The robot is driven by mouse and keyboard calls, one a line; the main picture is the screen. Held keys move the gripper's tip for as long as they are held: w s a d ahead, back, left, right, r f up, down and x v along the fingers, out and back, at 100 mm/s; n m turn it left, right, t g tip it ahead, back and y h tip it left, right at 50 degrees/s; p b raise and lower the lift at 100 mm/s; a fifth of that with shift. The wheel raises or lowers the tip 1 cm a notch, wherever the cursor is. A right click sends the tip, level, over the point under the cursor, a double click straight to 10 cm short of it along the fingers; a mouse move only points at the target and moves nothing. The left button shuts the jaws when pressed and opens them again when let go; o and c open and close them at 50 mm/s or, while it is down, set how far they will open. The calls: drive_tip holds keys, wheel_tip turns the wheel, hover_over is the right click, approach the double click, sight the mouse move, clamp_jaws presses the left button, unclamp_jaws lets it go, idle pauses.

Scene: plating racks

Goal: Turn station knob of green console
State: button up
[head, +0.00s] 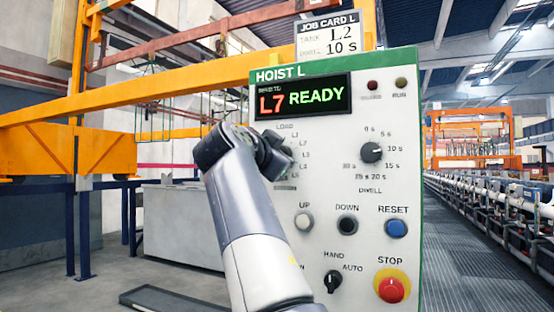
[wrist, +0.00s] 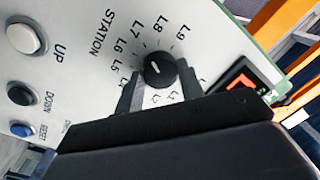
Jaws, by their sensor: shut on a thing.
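The console (head: 335,215) has a green frame and a pale panel headed HOIST L, and its display (head: 301,98) reads L7 READY. The station knob (wrist: 159,70) is black and round in the wrist view, ringed by L labels. My gripper (wrist: 160,76) is shut on it, one finger on each side; its white mark is small, so its exact setting is hard to tell. In the head view my arm hides this knob and part of its dial. The job card (head: 328,36) on top reads tank L2, dwell 10 s.
The dwell knob (head: 372,152) is right of the station dial. Below are the UP (head: 304,221), DOWN (head: 347,228) and blue RESET (head: 396,228) buttons, the HAND/AUTO switch (head: 333,282) and red STOP button (head: 391,290). A row of tanks (head: 490,205) runs along the right.

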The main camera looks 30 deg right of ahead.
drive_tip(key=shift+f+m, duration=0.1)
drive_tip(key=shift+m, duration=0.2)
drive_tip(key=o, duration=1)
drive_tip(key=v, duration=1.1)
drive_tip(key=shift+w+d, duration=0.1)
